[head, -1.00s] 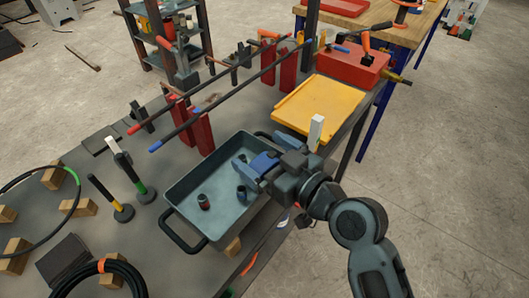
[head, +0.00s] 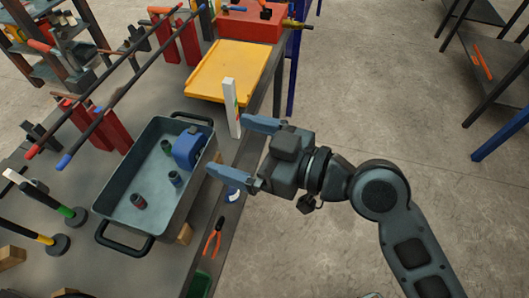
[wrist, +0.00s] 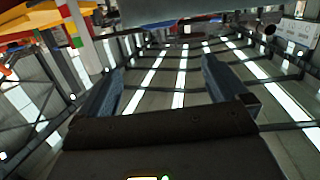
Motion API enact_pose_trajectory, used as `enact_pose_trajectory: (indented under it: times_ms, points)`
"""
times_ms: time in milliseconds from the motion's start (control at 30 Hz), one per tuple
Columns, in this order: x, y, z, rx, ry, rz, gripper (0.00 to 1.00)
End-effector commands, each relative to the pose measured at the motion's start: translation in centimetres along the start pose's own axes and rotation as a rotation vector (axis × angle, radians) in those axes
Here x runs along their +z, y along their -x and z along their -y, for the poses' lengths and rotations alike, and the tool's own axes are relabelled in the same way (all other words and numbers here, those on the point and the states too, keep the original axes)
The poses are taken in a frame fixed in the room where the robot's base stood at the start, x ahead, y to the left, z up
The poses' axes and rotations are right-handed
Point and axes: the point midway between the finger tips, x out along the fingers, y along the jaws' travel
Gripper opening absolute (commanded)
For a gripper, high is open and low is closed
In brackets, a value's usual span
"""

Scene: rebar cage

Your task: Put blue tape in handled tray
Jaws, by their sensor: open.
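The blue tape (head: 187,150), a chunky blue block-like body, sits inside the grey handled tray (head: 113,203) against its far right wall. My gripper (head: 228,145) is open and empty, to the right of the tray and apart from the tape. In the wrist view its two fingers (wrist: 160,82) stand wide apart with nothing between them. The tape and tray are not clearly seen in the wrist view.
A white upright post (head: 231,105) stands close beyond my fingers. A yellow tray (head: 227,72) and a red toolbox (head: 250,22) lie farther back. Long bars on red stands (head: 110,128) run left of the tray. Orange pliers (head: 213,240) lie near the bench edge.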

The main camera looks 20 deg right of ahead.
Motion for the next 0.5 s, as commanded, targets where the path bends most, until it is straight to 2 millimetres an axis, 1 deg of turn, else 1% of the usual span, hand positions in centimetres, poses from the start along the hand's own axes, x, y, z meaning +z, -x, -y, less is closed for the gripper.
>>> enact_pose_trajectory:
  times_ms: [167, 267, 367, 467, 500]
  points:
    - [0.0, 0.1, 0.0, 0.000, 0.000, 0.000, 1.00]
    - [0.6, 0.5, -0.1, 0.017, -0.005, 0.010, 1.00]
    - [2.4, 2.2, -0.6, 0.078, -0.026, 0.043, 1.00]
    - [5.2, 5.3, -1.2, 0.181, -0.057, 0.089, 1.00]
    - [6.2, 6.9, -1.4, 0.230, -0.068, 0.106, 1.00]
